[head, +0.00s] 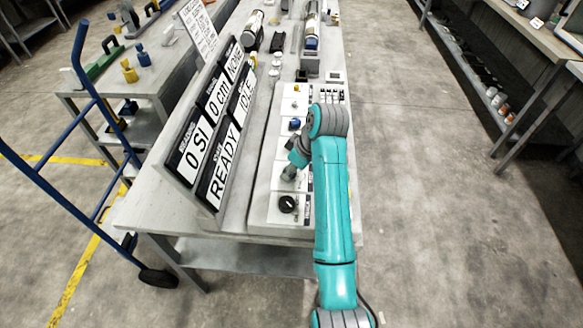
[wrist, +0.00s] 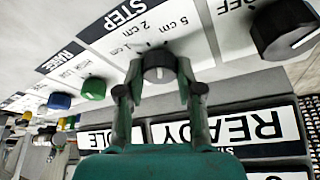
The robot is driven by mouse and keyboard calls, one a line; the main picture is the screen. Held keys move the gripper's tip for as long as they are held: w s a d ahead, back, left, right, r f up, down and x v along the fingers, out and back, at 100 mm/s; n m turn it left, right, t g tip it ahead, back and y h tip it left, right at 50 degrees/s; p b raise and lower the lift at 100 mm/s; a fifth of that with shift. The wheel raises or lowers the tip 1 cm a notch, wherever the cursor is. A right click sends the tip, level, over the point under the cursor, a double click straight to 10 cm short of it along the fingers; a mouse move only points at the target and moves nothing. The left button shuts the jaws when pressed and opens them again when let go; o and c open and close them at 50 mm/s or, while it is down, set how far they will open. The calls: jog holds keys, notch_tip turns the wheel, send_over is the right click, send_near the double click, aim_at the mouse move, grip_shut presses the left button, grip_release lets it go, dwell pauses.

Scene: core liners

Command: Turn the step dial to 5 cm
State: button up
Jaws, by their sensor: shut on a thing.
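The step dial (wrist: 158,66) is a small dark knob under the word STEP on a white label (wrist: 145,30) marked 1 cm, 2 cm and 5 cm. My gripper (wrist: 160,74) is shut on it, one finger on each side. A pale mark shows on the knob, but I cannot tell which value it points at. In the head view my gripper (head: 289,172) reaches down to the control panel (head: 262,180) and hides the step dial.
A larger black dial (wrist: 284,28) marked OFF is close beside my gripper; it also shows in the head view (head: 287,204). Green (wrist: 93,88) and blue (wrist: 60,101) knobs are on the other side. Display boards (head: 210,125) reading 0 SI, 0 cm, NONE, READY and IDLE stand left of the panel.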

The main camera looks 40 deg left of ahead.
jog(key=shift+m+t, duration=0.7)
jog(key=shift+m, duration=0.9)
jog(key=shift+s+m, duration=0.1)
jog(key=shift+m, duration=0.2)
jog(key=o, duration=1.2)
jog(key=shift+c, duration=0.2)
jog(key=v, duration=0.7)
jog(key=shift+r, duration=0.25)
jog(key=shift+d, duration=0.1)
